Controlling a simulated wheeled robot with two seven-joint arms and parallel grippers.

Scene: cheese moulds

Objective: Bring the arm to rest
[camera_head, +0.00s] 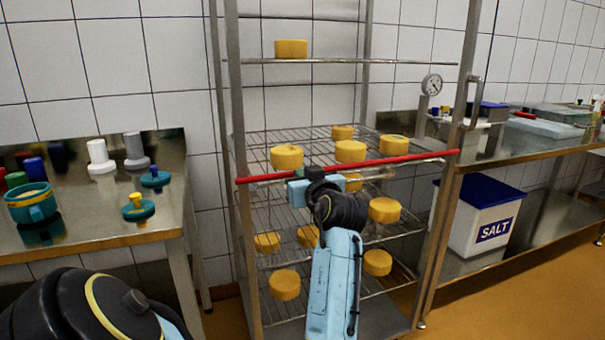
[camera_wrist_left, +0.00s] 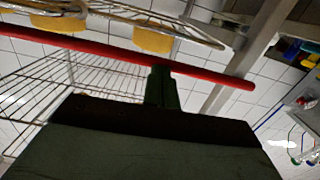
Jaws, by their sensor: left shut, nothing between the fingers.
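My left gripper (camera_head: 315,173) is in front of the wire rack, at the level of the red bar across the rack's front. In the left wrist view its dark green fingers (camera_wrist_left: 161,72) are together with nothing between them. The fingertips overlap the red bar (camera_wrist_left: 110,58) in that view; I cannot tell whether they touch it. In the head view the red bar (camera_head: 405,161) slopes slightly up to the right. My light blue left forearm rises from the bottom middle. My right gripper is not in view.
The metal rack (camera_head: 240,110) holds several yellow cheeses (camera_head: 290,49) on its shelves. A steel table (camera_head: 110,222) with moulds and a teal pot (camera_head: 32,205) stands left. A steel counter (camera_head: 520,148) is right, above a white salt bin (camera_head: 475,230). Floor shows at lower right.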

